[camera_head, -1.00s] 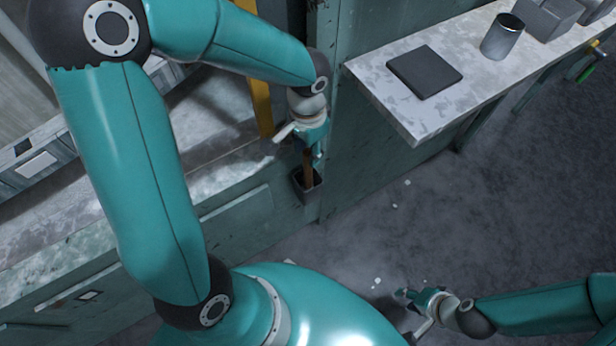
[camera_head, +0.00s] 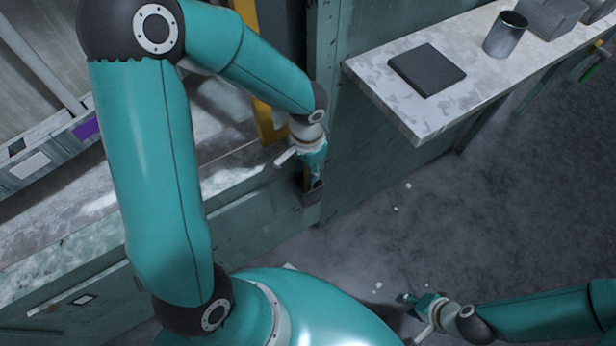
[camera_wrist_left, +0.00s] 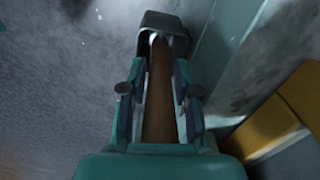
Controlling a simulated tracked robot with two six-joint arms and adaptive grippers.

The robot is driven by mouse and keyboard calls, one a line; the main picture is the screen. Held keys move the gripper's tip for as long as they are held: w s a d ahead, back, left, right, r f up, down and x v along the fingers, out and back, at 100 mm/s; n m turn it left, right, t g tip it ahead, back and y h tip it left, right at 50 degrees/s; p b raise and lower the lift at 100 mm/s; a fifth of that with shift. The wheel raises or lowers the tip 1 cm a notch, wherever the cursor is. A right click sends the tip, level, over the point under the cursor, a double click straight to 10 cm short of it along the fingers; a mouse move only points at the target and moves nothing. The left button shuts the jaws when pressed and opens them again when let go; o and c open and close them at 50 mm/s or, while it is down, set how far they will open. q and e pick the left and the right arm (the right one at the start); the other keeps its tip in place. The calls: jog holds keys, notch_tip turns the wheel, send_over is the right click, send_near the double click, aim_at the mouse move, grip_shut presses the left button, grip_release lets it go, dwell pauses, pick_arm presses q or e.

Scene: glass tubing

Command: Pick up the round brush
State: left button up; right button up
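The round brush shows only as a brown wooden handle (camera_wrist_left: 158,105) in the left wrist view. It runs up to a dark holder (camera_wrist_left: 163,24), and its brush end is hidden. The holder also shows in the head view (camera_head: 312,196), fixed to the side of the green bench. My left gripper (camera_head: 315,180) is just above the holder and covers most of the handle. In the left wrist view its fingers (camera_wrist_left: 160,75) are apart on both sides of the handle, with narrow gaps visible. My right gripper (camera_head: 405,299) is low at the right, far from the brush; its finger opening is unclear.
A yellow post (camera_head: 266,122) stands just left of my left gripper. A green wall panel (camera_head: 345,150) is close on its right. A pale side table (camera_head: 436,113) holds a dark square plate (camera_head: 427,69) and a metal cup (camera_head: 504,35). The floor (camera_head: 470,220) in front is mostly clear.

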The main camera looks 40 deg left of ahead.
pick_arm(q)
grip_shut()
jog(key=shift+r, duration=0.15)
